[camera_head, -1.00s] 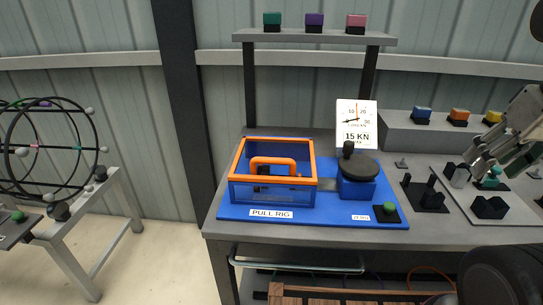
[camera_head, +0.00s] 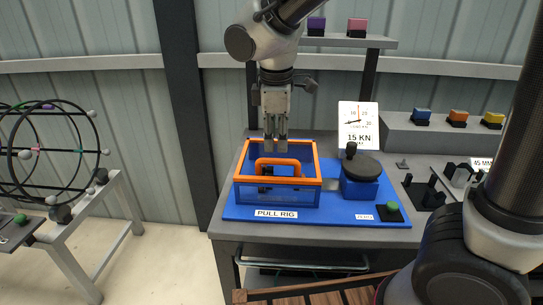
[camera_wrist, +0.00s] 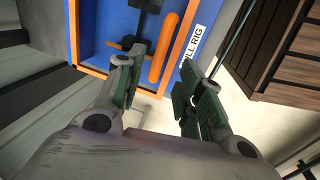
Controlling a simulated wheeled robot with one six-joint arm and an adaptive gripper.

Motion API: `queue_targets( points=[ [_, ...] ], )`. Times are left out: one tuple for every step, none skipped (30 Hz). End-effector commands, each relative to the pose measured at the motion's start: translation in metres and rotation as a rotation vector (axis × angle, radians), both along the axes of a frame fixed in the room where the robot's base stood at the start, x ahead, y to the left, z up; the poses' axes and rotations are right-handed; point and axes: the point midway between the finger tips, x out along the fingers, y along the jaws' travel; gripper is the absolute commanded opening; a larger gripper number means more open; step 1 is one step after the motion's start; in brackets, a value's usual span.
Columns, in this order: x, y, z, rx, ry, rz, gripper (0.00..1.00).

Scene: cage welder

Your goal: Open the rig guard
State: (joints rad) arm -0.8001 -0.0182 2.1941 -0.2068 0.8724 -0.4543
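The rig guard (camera_head: 307,191) is a clear blue box with an orange frame, standing shut on the left of the blue pull rig base (camera_head: 330,214). Its orange handle (camera_head: 278,162) arches over the top. My gripper (camera_head: 276,146) points down just above the back of the guard, near the handle. In the wrist view my gripper (camera_wrist: 155,90) has its green-padded fingers apart, with nothing between them. The guard's orange frame (camera_wrist: 90,72) is also in that view.
A round black-topped knob (camera_head: 361,166) and green button (camera_head: 393,206) sit right of the guard. A gauge sign (camera_head: 358,125) stands behind. A shelf (camera_head: 345,42) with coloured blocks is above. A wooden crate (camera_wrist: 270,50) is below the bench front.

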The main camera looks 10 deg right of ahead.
Motion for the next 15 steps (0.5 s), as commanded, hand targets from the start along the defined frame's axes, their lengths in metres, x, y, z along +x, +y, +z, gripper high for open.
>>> queue_targets(
  points=[
    [0.001,-0.001,-0.009,-0.003,0.004,-0.002,0.37],
    [0.002,-0.002,-0.014,-0.003,0.004,-0.002,0.37],
    [0.003,-0.002,-0.022,-0.004,0.004,-0.002,0.37],
    [0.004,-0.002,-0.026,-0.003,0.003,-0.003,0.37],
    [0.005,-0.002,-0.032,-0.004,0.004,-0.003,0.37],
    [0.007,-0.003,-0.038,-0.003,0.004,-0.004,0.37],
    [0.007,-0.003,-0.043,-0.003,0.004,-0.005,0.37],
    [0.008,-0.003,-0.047,-0.002,0.002,-0.004,0.37],
    [0.009,-0.003,-0.051,-0.003,0.004,-0.005,0.37],
    [0.01,-0.003,-0.054,-0.002,0.002,-0.004,0.37],
    [0.01,-0.003,-0.057,-0.001,0.002,-0.004,0.37],
    [0.011,-0.003,-0.06,-0.001,0.001,-0.004,0.37],
    [0.011,-0.003,-0.061,-0.001,0.001,-0.004,0.37],
    [0.011,-0.003,-0.062,0.0,0.001,-0.004,0.37],
    [0.011,-0.003,-0.063,0.0,0.001,-0.004,0.37]
  ],
)
